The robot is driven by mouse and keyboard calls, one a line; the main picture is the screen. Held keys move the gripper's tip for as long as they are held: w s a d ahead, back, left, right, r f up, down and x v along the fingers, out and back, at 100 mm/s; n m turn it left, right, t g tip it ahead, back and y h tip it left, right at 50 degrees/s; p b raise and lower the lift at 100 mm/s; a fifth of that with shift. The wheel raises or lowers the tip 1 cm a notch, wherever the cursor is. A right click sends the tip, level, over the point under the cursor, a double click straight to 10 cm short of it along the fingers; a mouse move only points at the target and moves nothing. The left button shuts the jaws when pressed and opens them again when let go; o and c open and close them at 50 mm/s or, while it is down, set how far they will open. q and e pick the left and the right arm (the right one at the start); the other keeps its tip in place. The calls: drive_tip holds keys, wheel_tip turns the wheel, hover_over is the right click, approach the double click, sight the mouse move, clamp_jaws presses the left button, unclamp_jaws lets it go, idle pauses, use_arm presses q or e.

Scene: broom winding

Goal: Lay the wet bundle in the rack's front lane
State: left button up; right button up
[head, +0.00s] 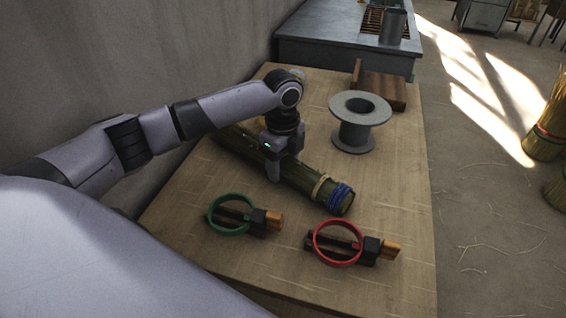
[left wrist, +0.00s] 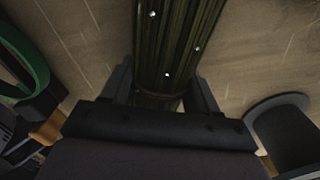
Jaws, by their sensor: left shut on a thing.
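The wet bundle (head: 300,178), long and dark green, lies slantwise on the wooden table in the head view. Its near end has a tan band and blue windings. In the left wrist view the bundle (left wrist: 178,45) carries bright droplets and runs between the fingers. My left gripper (head: 273,175) is shut on it around the middle; the fingers also show in the left wrist view (left wrist: 163,92). I cannot tell whether the bundle is lifted off the table. A brown wooden piece (head: 382,92) at the table's back right may be the rack; its lanes are not clear. My right gripper is not in view.
A grey spool (head: 358,137) stands between the bundle and the wooden piece. Two tools with a green ring (head: 210,218) and a red ring (head: 316,247) lie at the front. A grey-blue bench (head: 320,54) adjoins the back.

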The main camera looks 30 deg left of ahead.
use_arm(q)
drive_tip(key=o, duration=1.1)
drive_tip(key=shift+f, duration=0.1)
